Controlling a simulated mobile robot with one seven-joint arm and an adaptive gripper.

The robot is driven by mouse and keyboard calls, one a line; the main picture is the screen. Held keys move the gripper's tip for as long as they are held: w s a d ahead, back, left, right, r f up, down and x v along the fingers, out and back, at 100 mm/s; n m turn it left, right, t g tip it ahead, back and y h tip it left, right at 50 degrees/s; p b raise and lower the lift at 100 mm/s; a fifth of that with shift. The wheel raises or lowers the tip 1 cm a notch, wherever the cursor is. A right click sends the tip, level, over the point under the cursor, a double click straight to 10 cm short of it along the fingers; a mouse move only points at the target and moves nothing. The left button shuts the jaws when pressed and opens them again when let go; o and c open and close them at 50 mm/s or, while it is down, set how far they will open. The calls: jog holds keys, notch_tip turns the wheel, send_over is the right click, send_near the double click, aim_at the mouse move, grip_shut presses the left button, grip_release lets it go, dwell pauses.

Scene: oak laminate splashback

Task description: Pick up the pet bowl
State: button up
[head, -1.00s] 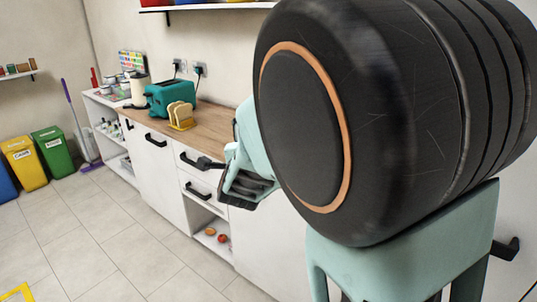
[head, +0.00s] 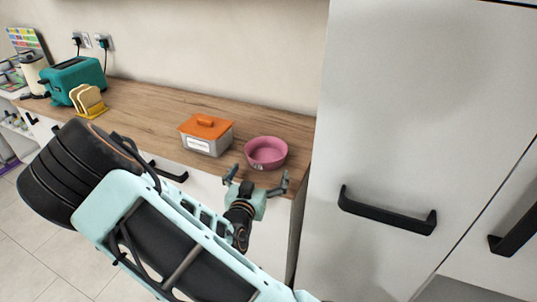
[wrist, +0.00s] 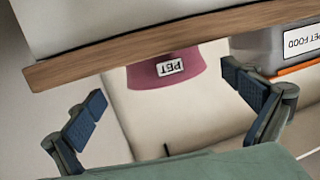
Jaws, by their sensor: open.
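The pink pet bowl (head: 266,151) stands upright on the wooden counter (head: 150,107), near its right end. In the wrist view, which looks upside down, the bowl (wrist: 150,77) shows its white PET label beyond the counter's edge strip. My gripper (head: 256,178) is open and empty just in front of the bowl, at the counter's front edge, apart from the bowl. In the wrist view the spread fingers of my gripper (wrist: 170,103) frame the bowl from either side. The bowl's lower part is hidden there by the counter edge.
A grey pet food box (head: 207,143) with an orange lid stands close to the left of the bowl. A teal toaster (head: 76,80) and a toast rack (head: 89,101) stand farther left. A tall white cabinet (head: 400,120) with a black handle rises to the right.

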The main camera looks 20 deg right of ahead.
aim_at(265, 157)
jog(key=x, duration=0.8)
jog(key=shift+w, duration=0.15)
jog(key=shift+r, duration=0.1)
jog(key=c, duration=1)
